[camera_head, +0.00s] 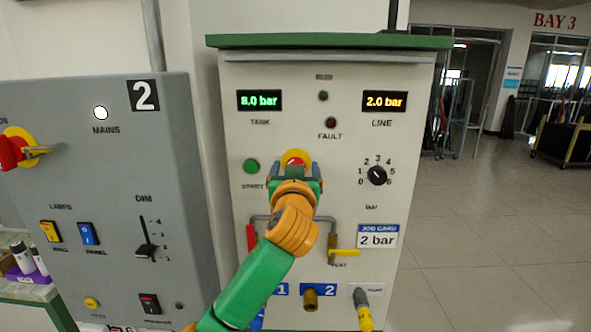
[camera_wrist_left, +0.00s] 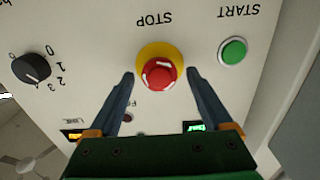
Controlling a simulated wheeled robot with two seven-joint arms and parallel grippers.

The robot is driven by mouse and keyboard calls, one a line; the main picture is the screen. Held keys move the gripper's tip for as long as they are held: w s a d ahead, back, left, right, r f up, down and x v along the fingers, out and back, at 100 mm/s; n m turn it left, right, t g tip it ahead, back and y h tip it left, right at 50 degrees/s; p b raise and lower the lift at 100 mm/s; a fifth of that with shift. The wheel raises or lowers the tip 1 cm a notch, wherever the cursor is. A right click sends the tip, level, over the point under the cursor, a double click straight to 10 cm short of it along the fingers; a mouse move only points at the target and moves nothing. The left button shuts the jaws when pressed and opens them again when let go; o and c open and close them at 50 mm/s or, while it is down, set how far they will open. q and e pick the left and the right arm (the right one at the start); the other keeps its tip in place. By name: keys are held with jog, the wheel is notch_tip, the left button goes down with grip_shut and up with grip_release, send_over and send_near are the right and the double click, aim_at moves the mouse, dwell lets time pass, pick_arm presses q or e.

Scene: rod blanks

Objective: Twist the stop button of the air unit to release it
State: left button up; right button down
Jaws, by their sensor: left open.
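The air unit (camera_head: 290,120) is a pale cabinet with a green top. Its red stop button (camera_head: 295,156) on a yellow ring is mostly hidden behind my left gripper in the head view. In the left wrist view the red stop button (camera_wrist_left: 159,75) with white marks shows clearly, upside down under the word STOP. My left gripper (camera_head: 295,172) is at the button. Its two dark fingers (camera_wrist_left: 162,80) stand apart on either side of the red cap, with a gap visible on each side. My right gripper is not in view.
The green start button (camera_head: 251,166) is just left of the stop button, and a black dial (camera_head: 377,175) is to its right. Below are a red lever (camera_head: 251,238) and a yellow-handled valve (camera_head: 343,252). A grey panel (camera_head: 150,190) stands at the left.

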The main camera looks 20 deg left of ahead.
pick_arm(q)
jog(key=b+v, duration=0.3)
jog(key=v, duration=0.3)
jog(key=shift+s, duration=0.15)
